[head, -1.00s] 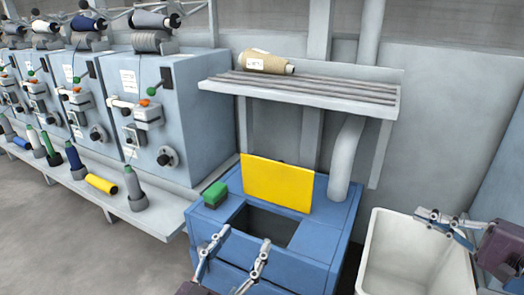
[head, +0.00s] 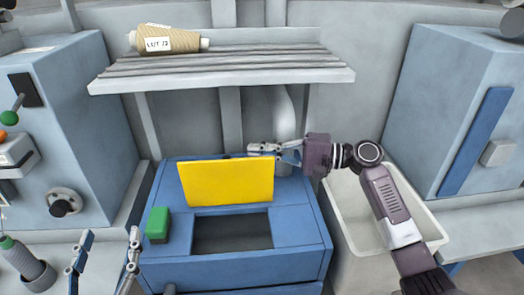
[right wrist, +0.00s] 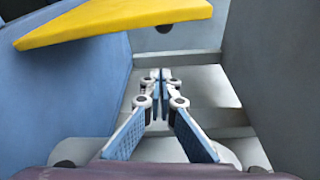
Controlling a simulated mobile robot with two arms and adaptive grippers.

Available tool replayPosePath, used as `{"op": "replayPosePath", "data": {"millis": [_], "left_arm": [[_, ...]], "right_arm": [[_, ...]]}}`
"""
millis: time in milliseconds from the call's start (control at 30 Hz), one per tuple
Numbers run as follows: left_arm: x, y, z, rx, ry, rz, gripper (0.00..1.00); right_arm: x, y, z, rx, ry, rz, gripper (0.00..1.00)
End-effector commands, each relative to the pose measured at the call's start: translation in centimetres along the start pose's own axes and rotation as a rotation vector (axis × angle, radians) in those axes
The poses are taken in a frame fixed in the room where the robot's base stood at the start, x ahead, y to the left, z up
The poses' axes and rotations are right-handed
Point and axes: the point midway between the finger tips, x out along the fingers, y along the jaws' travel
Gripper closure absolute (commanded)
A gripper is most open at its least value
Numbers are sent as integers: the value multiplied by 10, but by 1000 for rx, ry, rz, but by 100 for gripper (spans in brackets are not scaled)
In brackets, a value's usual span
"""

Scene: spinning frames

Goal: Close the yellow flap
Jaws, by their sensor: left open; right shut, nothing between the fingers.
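The yellow flap (head: 226,182) stands up, tilted a little back, behind the dark rectangular opening (head: 232,233) in the top of the blue box (head: 300,240). My right gripper (head: 252,149) is shut and empty. It reaches in from the right behind the flap, by its upper right edge; whether it touches cannot be told. In the right wrist view the flap (right wrist: 115,20) crosses the top left, above the shut fingers (right wrist: 160,73). My left gripper (head: 106,242) is open and empty at the lower left, left of the box.
A green block (head: 158,224) sits on the box left of the opening. A grey shelf (head: 220,75) with a yarn cone (head: 172,40) is above. A white bin (head: 350,215) stands right of the box, under my right arm.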

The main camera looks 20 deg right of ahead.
Motion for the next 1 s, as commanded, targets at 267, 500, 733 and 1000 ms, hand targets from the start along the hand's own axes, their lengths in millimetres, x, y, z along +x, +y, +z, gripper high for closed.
{"op": "replayPosePath", "data": {"millis": [267, 500, 733, 1000], "left_arm": [[1, 2, -13, -1, 58, 3, 44], [-6, -5, 34, 3, -167, -9, 44], [-14, -8, 58, 5, -273, -16, 44], [-15, -8, 62, 6, -291, -17, 44]], "right_arm": [[59, -1, 2, -1, -1, -1, 100], [48, 0, 25, 1, 0, 2, 100], [43, 0, 36, 1, 2, 0, 100], [42, 0, 38, 0, 1, 0, 100]]}}
